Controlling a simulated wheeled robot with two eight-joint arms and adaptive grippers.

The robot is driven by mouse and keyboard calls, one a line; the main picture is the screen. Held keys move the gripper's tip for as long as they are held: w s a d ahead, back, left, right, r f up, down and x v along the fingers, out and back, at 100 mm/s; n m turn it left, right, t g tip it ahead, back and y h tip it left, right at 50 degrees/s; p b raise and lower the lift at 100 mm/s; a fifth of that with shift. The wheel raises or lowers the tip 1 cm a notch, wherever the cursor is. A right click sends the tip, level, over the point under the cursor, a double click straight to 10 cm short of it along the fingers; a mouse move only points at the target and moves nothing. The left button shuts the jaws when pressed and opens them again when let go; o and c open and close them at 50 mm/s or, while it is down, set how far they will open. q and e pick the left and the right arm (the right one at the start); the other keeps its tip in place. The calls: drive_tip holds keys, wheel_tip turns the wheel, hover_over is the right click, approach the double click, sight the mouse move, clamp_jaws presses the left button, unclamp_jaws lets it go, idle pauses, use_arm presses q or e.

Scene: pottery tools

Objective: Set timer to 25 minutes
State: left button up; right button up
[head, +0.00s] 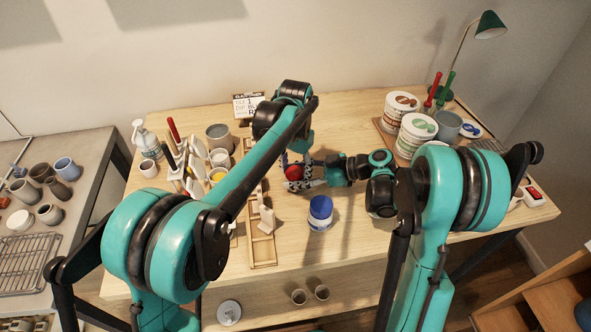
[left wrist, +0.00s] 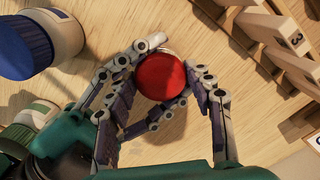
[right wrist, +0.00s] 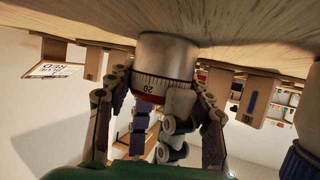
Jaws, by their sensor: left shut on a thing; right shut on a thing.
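The timer has a red round top and a silver base. It stands on the table between my two grippers, and its red top (head: 297,173) shows in the head view. The left wrist view looks down on the red top (left wrist: 160,77), with fingers of my left gripper (left wrist: 160,95) around it. In the right wrist view, which is upside down, the silver base (right wrist: 166,55) meets the table and a white scale band reads 20. My right gripper (right wrist: 158,100) is shut on the timer from the side. The scale's pointer cannot be made out.
A blue-capped white jar (head: 320,212) stands just in front of the timer. A wooden rack (head: 262,250) lies to the left. Lidded tubs (head: 416,135) stand at the back right. A sign (head: 246,104) stands at the back.

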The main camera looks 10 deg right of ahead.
sight(295, 172)
use_arm(q)
drive_tip(key=shift+a, duration=0.15)
drive_tip(key=o, duration=1.2)
drive_tip(key=shift+c, duration=0.2)
drive_tip(key=shift+r, duration=0.1)
wheel_tip(295, 172, up, 12)
